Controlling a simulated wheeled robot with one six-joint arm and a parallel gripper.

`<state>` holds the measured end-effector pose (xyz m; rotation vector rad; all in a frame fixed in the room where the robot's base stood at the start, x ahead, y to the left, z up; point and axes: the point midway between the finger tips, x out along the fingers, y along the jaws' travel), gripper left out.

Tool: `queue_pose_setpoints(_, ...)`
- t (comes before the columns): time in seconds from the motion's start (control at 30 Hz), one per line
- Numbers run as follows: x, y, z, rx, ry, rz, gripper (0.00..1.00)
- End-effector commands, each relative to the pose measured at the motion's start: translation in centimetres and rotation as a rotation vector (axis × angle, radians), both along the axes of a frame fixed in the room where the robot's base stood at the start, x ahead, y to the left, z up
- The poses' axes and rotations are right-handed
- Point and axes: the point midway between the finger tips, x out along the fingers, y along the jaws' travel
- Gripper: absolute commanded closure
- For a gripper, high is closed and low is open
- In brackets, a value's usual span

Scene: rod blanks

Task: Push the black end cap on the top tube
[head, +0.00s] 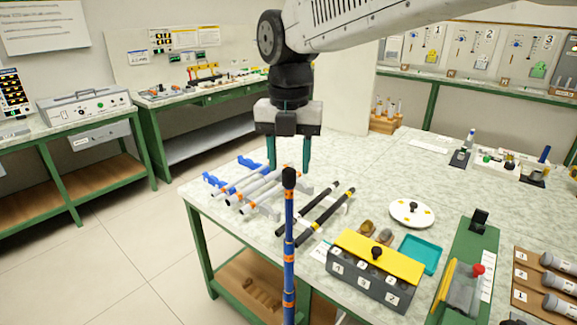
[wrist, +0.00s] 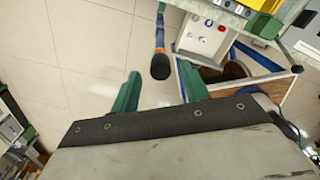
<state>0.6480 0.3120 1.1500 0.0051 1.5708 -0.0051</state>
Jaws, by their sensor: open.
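A blue tube (head: 289,235) with orange bands stands upright at the near edge of the table in the head view. A black end cap (head: 289,178) is on its upper end. In the wrist view the black cap (wrist: 160,66) shows beyond the fingers, with the blue and orange tube (wrist: 160,35) behind it. I cannot tell whether the cap is fully seated. My gripper (head: 289,170) points down with its green fingers apart and nothing held. The cap lines up between the fingertips in the head view, but the depth between them is unclear.
Grey tubes (head: 262,189) with orange ends lie on supports on the table, beside black rods (head: 325,215). A grey box with a yellow lid (head: 380,253), a teal tray (head: 421,254) and a white disc (head: 411,213) stand to the right. The table's middle back is clear.

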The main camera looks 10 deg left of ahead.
Motion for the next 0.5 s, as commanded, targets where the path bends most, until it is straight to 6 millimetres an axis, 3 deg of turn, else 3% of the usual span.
queue_pose_setpoints(0.3,0.0,0.0,6.8,0.002,-0.002,0.000,0.54)
queue_pose_setpoints(0.5,0.0,0.0,9.4,0.000,0.000,0.000,0.54)
